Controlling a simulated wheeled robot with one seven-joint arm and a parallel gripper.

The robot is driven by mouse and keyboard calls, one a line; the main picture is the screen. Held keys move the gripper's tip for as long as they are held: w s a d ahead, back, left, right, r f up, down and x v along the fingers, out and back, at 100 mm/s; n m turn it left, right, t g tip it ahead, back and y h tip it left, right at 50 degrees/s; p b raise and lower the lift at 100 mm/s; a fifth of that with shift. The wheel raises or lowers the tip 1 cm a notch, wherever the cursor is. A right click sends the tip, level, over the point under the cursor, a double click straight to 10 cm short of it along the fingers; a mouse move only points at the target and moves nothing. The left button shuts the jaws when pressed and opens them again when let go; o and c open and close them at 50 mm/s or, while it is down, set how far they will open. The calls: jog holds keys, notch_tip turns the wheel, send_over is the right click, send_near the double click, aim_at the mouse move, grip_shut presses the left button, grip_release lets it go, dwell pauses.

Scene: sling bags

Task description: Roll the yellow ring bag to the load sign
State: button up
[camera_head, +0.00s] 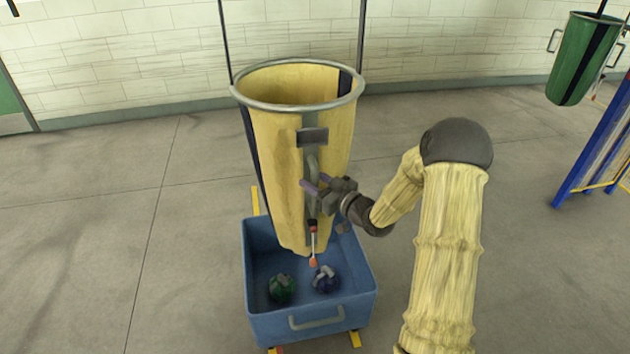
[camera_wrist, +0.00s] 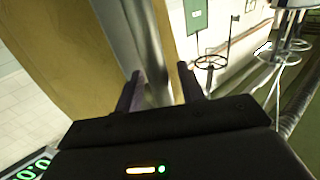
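The yellow ring bag (camera_head: 275,165), with a grey metal ring at its top and dark vertical bands, hangs from dark straps over a blue bin. A grey upright handle (camera_head: 312,165) runs down its front. My gripper (camera_head: 314,184) is at this handle, its fingers apart. In the wrist view, the fingers (camera_wrist: 160,85) stand on either side of a grey strip (camera_wrist: 122,40) in front of the yellow bag cloth (camera_wrist: 65,45). Whether they touch it I cannot tell. A green sign (camera_wrist: 195,15) shows at the top; its writing is unreadable, so I cannot identify the load sign.
A green bag (camera_head: 578,60) hangs at the far right near a blue frame (camera_head: 590,150). The floor at left is clear.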

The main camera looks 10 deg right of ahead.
jog(key=shift+c, duration=0.2)
grip_shut()
jog(key=shift+d, duration=0.2)
